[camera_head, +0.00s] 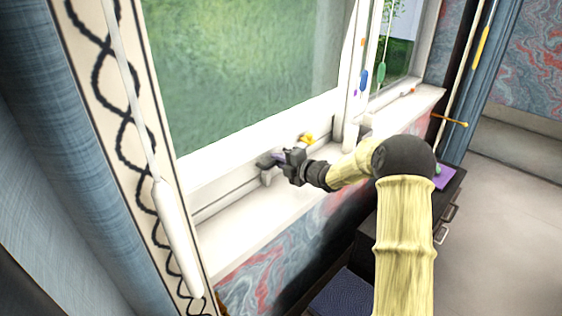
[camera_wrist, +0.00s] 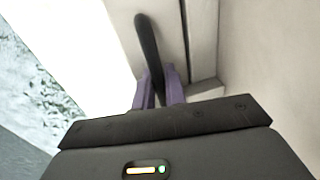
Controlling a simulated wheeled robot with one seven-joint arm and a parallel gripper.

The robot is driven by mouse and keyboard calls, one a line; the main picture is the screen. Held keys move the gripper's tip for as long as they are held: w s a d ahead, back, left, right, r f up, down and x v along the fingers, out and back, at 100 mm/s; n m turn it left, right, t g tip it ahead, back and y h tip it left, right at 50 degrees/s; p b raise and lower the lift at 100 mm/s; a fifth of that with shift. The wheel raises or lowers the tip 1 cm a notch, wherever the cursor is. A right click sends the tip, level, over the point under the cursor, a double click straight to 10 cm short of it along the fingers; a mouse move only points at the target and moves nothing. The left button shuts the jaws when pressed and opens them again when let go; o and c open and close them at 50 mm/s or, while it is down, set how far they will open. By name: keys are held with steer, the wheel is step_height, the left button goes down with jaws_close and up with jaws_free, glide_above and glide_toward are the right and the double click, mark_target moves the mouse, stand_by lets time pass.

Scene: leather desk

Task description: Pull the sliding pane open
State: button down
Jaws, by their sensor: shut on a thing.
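The sliding pane (camera_head: 235,70) is a large glass panel with a white frame, showing green outside, in the head view. A dark bar handle (camera_wrist: 147,42) stands out from its white lower frame in the wrist view. My gripper (camera_head: 278,157) is at the pane's lower rail, above the white sill. Its purple fingers (camera_wrist: 160,88) are closed around the near end of the handle in the wrist view. In the head view the gripper hides much of the handle.
The white sill (camera_head: 250,218) runs along the window, with a small yellow object (camera_head: 307,138) beyond my gripper. Coloured tags hang by the right window post (camera_head: 350,90). A white cord weight (camera_head: 176,235) hangs at the left. A dark drawer unit stands below, right.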

steer(key=c, duration=1.8)
jaws_free()
steer(key=shift+d, duration=0.1)
steer(key=b+v, duration=0.1)
steer(key=v, duration=1.6)
steer(key=shift+b, duration=0.35)
steer(key=shift+s+d, duration=0.1)
